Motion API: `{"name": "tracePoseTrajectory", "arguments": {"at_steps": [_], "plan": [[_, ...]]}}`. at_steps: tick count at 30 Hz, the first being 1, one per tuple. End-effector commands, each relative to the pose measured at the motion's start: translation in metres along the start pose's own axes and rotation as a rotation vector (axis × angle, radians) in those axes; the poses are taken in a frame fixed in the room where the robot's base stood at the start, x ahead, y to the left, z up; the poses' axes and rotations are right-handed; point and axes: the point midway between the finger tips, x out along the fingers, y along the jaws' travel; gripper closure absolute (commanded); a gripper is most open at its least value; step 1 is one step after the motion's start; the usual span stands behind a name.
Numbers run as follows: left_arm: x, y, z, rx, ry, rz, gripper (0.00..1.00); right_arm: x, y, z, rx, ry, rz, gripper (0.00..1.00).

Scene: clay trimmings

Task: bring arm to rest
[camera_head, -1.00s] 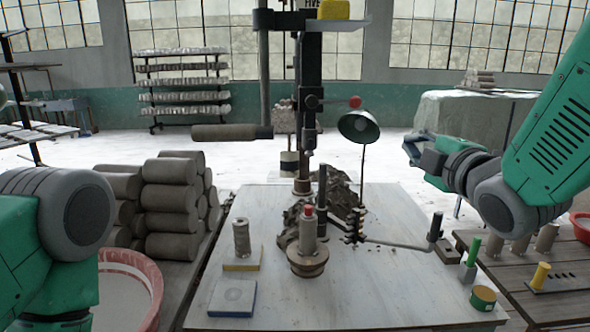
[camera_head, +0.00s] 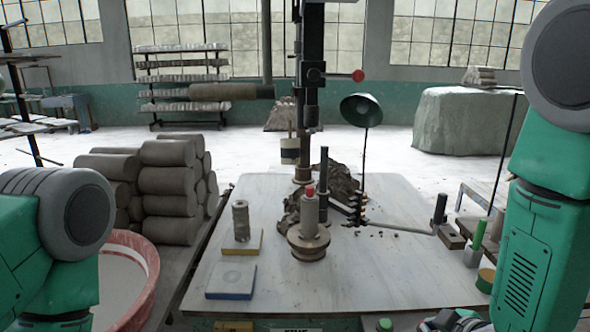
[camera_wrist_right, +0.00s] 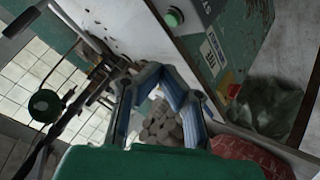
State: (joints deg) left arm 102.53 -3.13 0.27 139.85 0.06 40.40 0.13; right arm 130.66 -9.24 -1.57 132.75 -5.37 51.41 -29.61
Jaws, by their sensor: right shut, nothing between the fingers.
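My right arm (camera_head: 533,240) hangs down at the right of the head view, its forearm pointing toward the bottom edge. My right gripper (camera_head: 455,320) is partly cut off by the bottom edge, in front of the table's near edge. In the right wrist view my right gripper's blue-grey fingers (camera_wrist_right: 165,78) come together at the tips, shut with nothing between them. My left arm's green and grey links show at the lower left of the head view; the left gripper is out of view.
The worktable (camera_head: 370,285) holds a clay piece with a red top (camera_head: 309,215), a spool on a yellow-edged block (camera_head: 241,222), a blue-edged block (camera_head: 231,281) and dark clay trimmings (camera_head: 340,182). A green lamp (camera_head: 361,110) stands behind. Clay cylinders (camera_head: 168,190) and a red-rimmed tub (camera_head: 140,262) are left.

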Motion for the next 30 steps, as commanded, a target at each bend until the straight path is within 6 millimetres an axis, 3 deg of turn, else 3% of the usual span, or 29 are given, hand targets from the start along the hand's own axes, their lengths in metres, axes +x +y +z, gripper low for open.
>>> {"name": "tracePoseTrajectory", "arguments": {"at_steps": [1,5,9,12,15,20,30], "plan": [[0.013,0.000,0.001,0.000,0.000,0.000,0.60,0.010,-0.028,0.037,0.066,-0.068,-0.044,1.00],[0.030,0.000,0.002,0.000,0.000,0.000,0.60,0.013,-0.090,0.117,0.245,-0.247,-0.134,1.00],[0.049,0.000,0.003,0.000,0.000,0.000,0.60,0.002,-0.154,0.196,0.431,-0.456,-0.204,1.00],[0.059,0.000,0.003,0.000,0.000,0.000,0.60,-0.013,-0.192,0.240,0.538,-0.590,-0.231,1.00],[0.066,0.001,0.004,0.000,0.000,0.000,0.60,-0.028,-0.217,0.270,0.616,-0.692,-0.242,1.00],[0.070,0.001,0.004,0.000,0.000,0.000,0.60,-0.042,-0.235,0.290,0.673,-0.770,-0.246,1.00],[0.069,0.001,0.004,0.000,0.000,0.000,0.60,-0.043,-0.236,0.291,0.678,-0.776,-0.245,1.00]]}}
